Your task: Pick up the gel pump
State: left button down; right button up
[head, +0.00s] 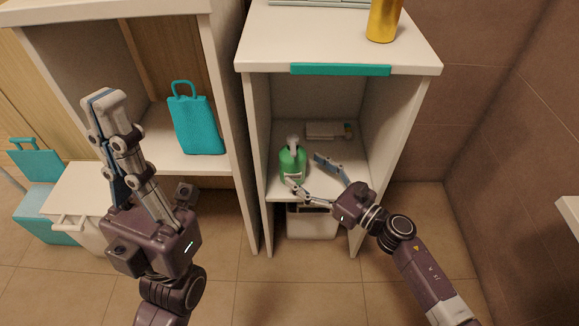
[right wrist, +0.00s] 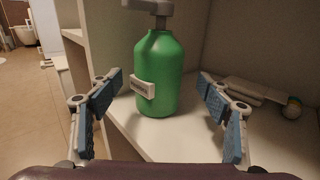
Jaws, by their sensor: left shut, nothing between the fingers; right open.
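The gel pump is a green bottle (head: 292,163) with a grey pump head and a pale label. It stands upright on the white shelf (head: 345,178) inside the right cabinet. In the right wrist view the green bottle (right wrist: 160,75) stands straight ahead, just beyond and between the open fingers. My right gripper (head: 313,174) is open and empty, with its fingers reaching into the shelf opening at the bottle's right and front. It also shows in the right wrist view (right wrist: 160,110). My left gripper (head: 104,100) is shut and empty, raised at the left, away from the bottle.
A white-grey item (head: 325,130) lies at the shelf's back. The cabinet side walls and top (head: 340,35) enclose the opening. A gold container (head: 384,20) stands on top. A teal bag (head: 196,124) stands in the left cabinet, and a white bin (head: 312,222) is below the shelf.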

aim_at(292, 160)
jog(key=x, duration=0.5)
jog(key=shift+a+r+b, duration=0.1)
jog(key=shift+r+b, duration=0.2)
jog(key=shift+c, duration=0.6)
jog(key=c, duration=1.3)
jog(key=shift+c, duration=0.2)
jog(key=shift+r, duration=0.2)
